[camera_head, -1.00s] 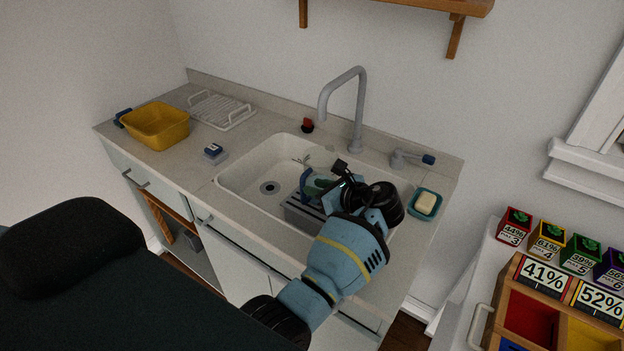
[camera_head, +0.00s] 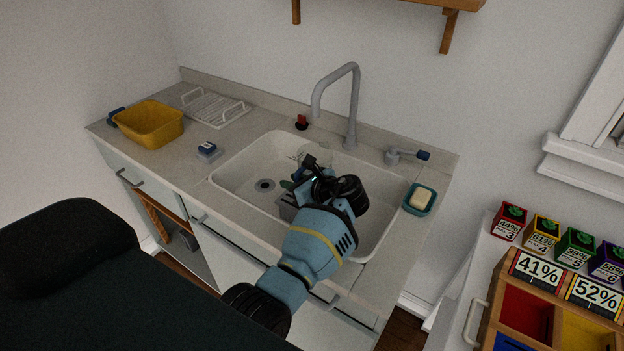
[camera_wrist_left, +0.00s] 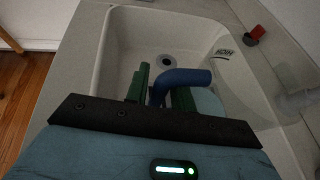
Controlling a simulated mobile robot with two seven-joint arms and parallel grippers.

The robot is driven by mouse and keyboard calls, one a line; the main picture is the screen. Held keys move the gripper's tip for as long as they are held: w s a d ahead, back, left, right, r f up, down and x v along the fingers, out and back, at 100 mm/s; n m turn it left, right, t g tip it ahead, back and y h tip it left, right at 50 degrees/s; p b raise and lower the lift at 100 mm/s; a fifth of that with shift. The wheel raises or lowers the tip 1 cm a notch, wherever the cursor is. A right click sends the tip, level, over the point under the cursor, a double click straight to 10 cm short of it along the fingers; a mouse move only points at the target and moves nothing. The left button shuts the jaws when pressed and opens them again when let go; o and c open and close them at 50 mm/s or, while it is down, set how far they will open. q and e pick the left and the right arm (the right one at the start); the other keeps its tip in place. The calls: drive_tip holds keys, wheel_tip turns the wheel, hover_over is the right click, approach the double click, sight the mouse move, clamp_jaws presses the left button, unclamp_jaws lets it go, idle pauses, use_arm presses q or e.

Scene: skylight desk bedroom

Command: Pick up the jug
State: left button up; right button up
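The jug is clear with a blue handle and stands in or just above the sink (camera_head: 246,168); I cannot tell which. In the head view its pale see-through body (camera_head: 314,151) shows just behind my left gripper (camera_head: 305,180), which hides most of it. In the left wrist view, the jug's blue handle (camera_wrist_left: 186,76) passes between the green fingers of my left gripper (camera_wrist_left: 160,88). The fingers are close together, with the handle between them, and look shut on it. Dark lettering shows on the clear body. My right gripper is not in view.
The tap (camera_head: 354,105) rises behind. A soap dish (camera_head: 411,209) is at right. A yellow tub (camera_head: 150,125) and white rack (camera_head: 214,107) stand on the left counter.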

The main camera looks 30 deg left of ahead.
use_arm(q)
drive_tip(key=shift+a+f, duration=0.15)
drive_tip(key=shift+a, duration=0.1)
clamp_jaws()
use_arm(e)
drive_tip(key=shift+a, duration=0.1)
use_arm(q)
drive_tip(key=shift+w+r, duration=0.1)
drive_tip(key=shift+r, duration=0.1)
